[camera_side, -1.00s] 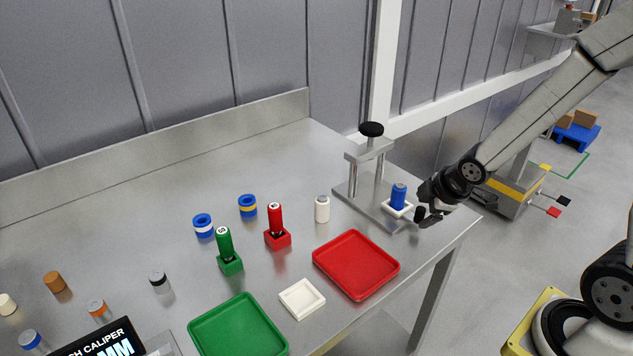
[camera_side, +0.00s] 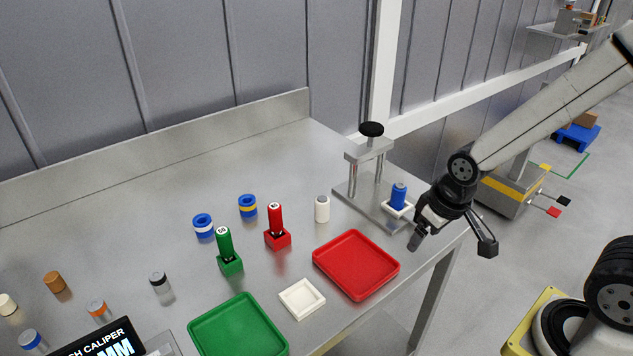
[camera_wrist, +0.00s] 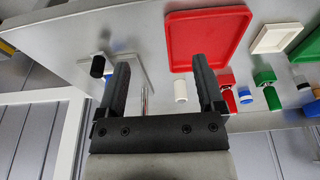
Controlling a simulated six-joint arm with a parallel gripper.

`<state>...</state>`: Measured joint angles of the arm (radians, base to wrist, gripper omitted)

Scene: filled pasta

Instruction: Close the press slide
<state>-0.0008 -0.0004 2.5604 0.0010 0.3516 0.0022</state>
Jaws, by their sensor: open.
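The press (camera_side: 370,155) stands at the back right of the bench, with a black knob (camera_side: 371,129) on a crossbar over metal posts. Its slide, a white holder (camera_side: 390,208) with a blue cylinder (camera_side: 399,195) upright in it, sits on the base plate in front of the posts, out from under the crossbar. My gripper (camera_side: 452,243) is open and empty, right of the slide by the bench's right edge, its fingers spread wide. In the wrist view, my gripper (camera_wrist: 160,72) shows both fingers, and the press knob (camera_wrist: 97,67) is by the left finger. The slide is not clear there.
A red tray (camera_side: 327,257), a small white tray (camera_side: 285,297) and a green tray (camera_side: 195,330) lie along the front. A white cylinder (camera_side: 322,209), red (camera_side: 277,238) and green (camera_side: 229,264) holders with batteries and blue rings (camera_side: 247,206) stand left of the press.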

